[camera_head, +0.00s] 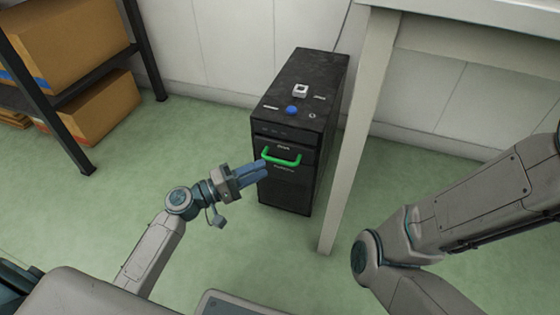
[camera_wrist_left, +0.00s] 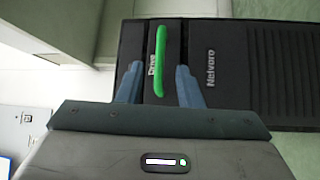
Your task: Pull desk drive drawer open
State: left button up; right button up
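A black tower unit (camera_head: 290,185) stands on the floor at the middle. The drive drawer (camera_wrist_left: 150,60) in its front carries a green handle (camera_head: 282,160) and looks flush with the front face. My left gripper (camera_head: 262,170) is at the handle, with two blue fingers pointing at the tower. In the left wrist view the fingers (camera_wrist_left: 158,84) are apart, one on each side of the green handle (camera_wrist_left: 160,62), with gaps visible between. My right arm shows at the right of the head view, but its gripper is out of view.
A blue round button (camera_head: 291,110) and a small white item (camera_head: 300,91) are on top of the tower. A pale table leg (camera_head: 352,150) stands close to the tower's right. A shelf (camera_head: 70,95) with cardboard boxes is at the left. The green floor before the tower is clear.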

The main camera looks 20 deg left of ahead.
aim_at(280, 160)
pick_arm(q)
jog(key=b+x, duration=0.1)
jog(key=x, duration=0.5)
jog(key=shift+w+d, duration=0.2)
jog(key=shift+d, duration=0.05)
grip_shut()
